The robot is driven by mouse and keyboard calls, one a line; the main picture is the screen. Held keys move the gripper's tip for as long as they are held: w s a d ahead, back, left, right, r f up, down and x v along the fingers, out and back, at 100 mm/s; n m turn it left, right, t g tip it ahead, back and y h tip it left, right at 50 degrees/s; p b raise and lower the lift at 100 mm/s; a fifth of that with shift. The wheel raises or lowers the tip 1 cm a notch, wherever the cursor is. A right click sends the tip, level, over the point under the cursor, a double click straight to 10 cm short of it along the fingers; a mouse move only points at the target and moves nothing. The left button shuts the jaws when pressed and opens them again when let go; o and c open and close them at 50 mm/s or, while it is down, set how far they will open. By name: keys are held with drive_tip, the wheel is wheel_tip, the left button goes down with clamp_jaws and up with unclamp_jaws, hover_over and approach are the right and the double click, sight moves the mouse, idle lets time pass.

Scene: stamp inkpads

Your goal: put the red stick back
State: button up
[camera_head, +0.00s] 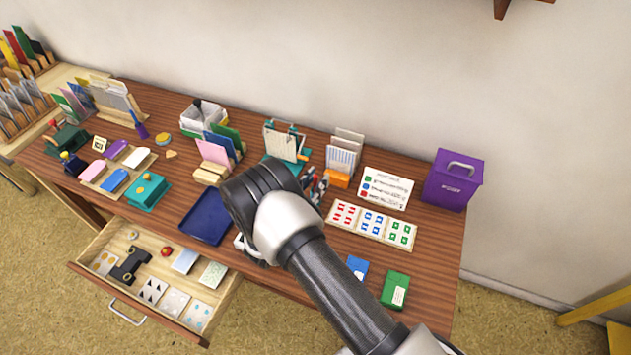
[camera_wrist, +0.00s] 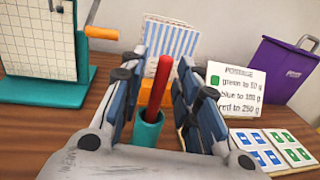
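The red stick (camera_wrist: 161,82) stands slightly tilted in a small teal cup (camera_wrist: 148,130) in the wrist view. Its lower end is inside the cup. My gripper (camera_wrist: 166,90) is open, with its fingers on either side of the stick and the cup's rim. Gaps show between the fingers and the stick, so it does not appear gripped. In the head view my gripper (camera_head: 316,188) is mostly hidden behind my own arm, and the stick and cup cannot be made out clearly there.
A teal-based stand (camera_wrist: 45,90) with an orange handle is to the left. Striped cards (camera_wrist: 170,45) stand behind the stick. A postage sign (camera_wrist: 236,88), a stamp sheet (camera_wrist: 262,150) and a purple box (camera_wrist: 278,68) are to the right. A drawer (camera_head: 125,311) is open at the front left.

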drive_tip(key=shift+r+p, duration=0.3)
drive_tip(key=p+v, duration=0.2)
drive_tip(key=v, duration=1)
drive_tip(key=s+d+r+m+g+h, duration=0.35)
drive_tip(key=d+r+m+g, duration=1.05)
drive_tip(key=d+r, duration=0.65)
drive_tip(key=s+d+r+m+t+y, duration=0.1)
drive_tip(key=s+r+m+y, duration=0.4)
drive_tip(key=s+m, duration=0.3)
drive_tip(key=s+d+r+m+t+y, duration=0.1)
drive_tip(key=s+r+m+y, duration=0.5)
drive_tip(key=s, duration=0.6)
drive_tip(key=shift+r+m+t+y, duration=0.35)
drive_tip(key=shift+m+t+y, duration=0.25)
drive_tip(key=shift+m, duration=0.5)
drive_tip(key=shift+a, duration=0.15)
